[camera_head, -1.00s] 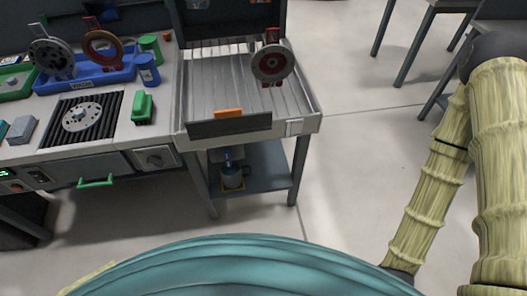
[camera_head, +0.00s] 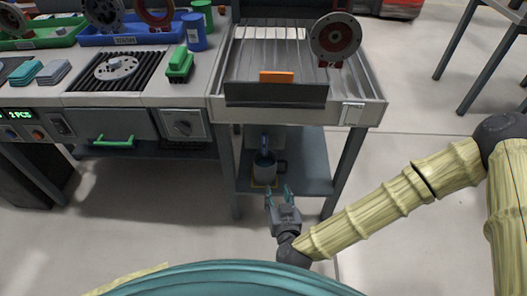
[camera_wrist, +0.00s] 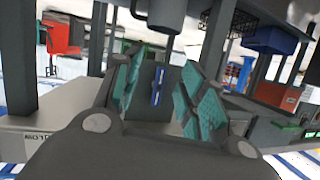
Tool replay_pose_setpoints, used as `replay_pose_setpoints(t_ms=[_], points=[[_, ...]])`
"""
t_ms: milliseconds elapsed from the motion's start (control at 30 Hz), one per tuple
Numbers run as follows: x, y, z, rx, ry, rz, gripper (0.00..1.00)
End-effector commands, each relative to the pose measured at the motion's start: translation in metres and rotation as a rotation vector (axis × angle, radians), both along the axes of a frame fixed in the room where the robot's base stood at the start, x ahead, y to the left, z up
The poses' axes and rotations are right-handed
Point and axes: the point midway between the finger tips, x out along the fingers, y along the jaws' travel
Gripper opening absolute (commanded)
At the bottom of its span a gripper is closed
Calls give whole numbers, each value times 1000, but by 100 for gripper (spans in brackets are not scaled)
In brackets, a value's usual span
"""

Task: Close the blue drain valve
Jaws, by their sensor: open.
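The blue drain valve (camera_head: 264,142) is a small blue handle under the grated bench, above a grey mug-like container (camera_head: 264,170) on the lower shelf. In the wrist view the blue handle (camera_wrist: 157,86) stands upright, in line with the gap between my fingers. My gripper (camera_head: 279,193) is open and empty, just in front of the lower shelf, nearer me and lower in the picture than the valve. Its teal finger pads (camera_wrist: 160,88) lie either side of the handle in the wrist view. I cannot tell the remaining distance, and they do not appear to touch it.
The grated bench top (camera_head: 255,62) overhangs the valve, and its legs flank the space below. The lower shelf (camera_head: 308,174) is mostly bare.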

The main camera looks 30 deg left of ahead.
Motion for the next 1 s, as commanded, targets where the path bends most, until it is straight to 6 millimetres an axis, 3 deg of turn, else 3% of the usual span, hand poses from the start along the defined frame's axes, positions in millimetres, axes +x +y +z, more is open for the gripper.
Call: replay_pose_setpoints(t_ms=[33, 133, 400, 667, 1000], points=[[5, 19, -1, 31, -56, -17, 41], [14, 44, 21, 72, -156, -56, 41], [28, 72, 63, 126, -299, -149, 41], [43, 82, 69, 130, -314, -163, 41], [90, 110, 68, 130, -313, -163, 41]])
